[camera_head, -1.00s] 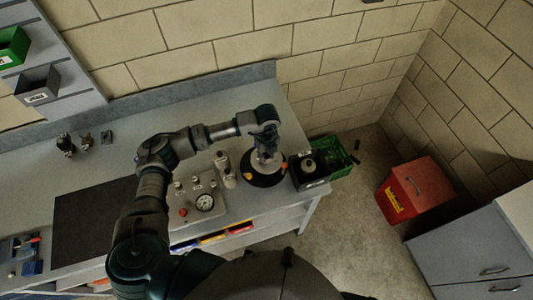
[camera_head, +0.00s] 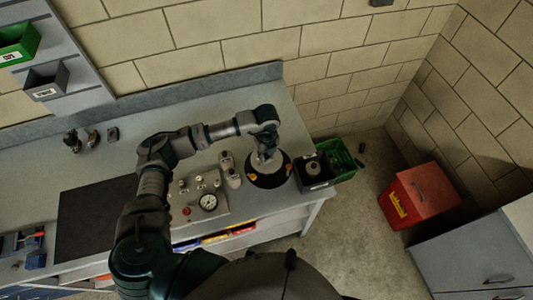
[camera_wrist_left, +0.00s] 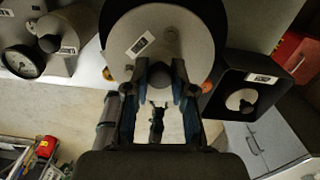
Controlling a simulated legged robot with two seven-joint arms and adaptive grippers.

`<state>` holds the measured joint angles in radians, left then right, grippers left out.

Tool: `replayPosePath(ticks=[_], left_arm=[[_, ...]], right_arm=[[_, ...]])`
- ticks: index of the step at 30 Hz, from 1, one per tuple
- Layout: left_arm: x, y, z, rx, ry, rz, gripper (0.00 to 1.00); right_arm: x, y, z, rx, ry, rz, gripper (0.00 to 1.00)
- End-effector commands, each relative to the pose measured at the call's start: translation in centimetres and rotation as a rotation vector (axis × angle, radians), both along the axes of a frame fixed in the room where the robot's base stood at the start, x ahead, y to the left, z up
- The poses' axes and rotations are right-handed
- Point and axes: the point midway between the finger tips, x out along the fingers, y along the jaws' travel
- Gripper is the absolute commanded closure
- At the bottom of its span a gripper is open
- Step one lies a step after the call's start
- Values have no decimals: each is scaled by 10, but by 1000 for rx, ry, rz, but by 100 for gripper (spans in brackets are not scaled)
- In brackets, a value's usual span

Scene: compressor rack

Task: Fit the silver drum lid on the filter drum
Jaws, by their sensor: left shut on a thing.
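The filter drum (camera_head: 268,181) is a black round body with orange clips at its rim, near the bench's right end. The silver drum lid (camera_head: 265,162) is a pale disc over the drum's top. It also shows large in the left wrist view (camera_wrist_left: 190,38), with a label and a dark knob, and black shows past its edge. My left gripper (camera_head: 265,146) points down over the lid. In the wrist view its fingers (camera_wrist_left: 160,85) are shut on the lid's knob. I cannot tell whether the lid touches the drum. My right gripper is not in view.
A black bin (camera_head: 313,181) holding a round part stands right of the drum, beside a green crate (camera_head: 345,172). Left of the drum are white cylinders (camera_head: 230,170) and a gauge panel (camera_head: 196,203). A red box (camera_head: 420,195) stands on the floor.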

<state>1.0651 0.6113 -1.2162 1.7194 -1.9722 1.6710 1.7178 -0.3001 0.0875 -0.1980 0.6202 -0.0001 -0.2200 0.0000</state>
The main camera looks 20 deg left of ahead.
Motion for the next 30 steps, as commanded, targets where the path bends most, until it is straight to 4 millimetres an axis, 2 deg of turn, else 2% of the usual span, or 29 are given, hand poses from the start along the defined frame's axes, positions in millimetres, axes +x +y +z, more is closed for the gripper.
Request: replayPosePath(ticks=[3,8,11,17,30], left_arm=[[0,2,-1,-2,-1,2,100],[0,4,-8,-4,0,3,100],[0,3,-16,-1,0,2,100],[0,0,-10,2,1,2,100],[0,1,-5,0,0,2,100]], right_arm=[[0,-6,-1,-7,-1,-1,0],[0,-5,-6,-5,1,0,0],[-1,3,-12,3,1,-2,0],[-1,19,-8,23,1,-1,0],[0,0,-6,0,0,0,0]])
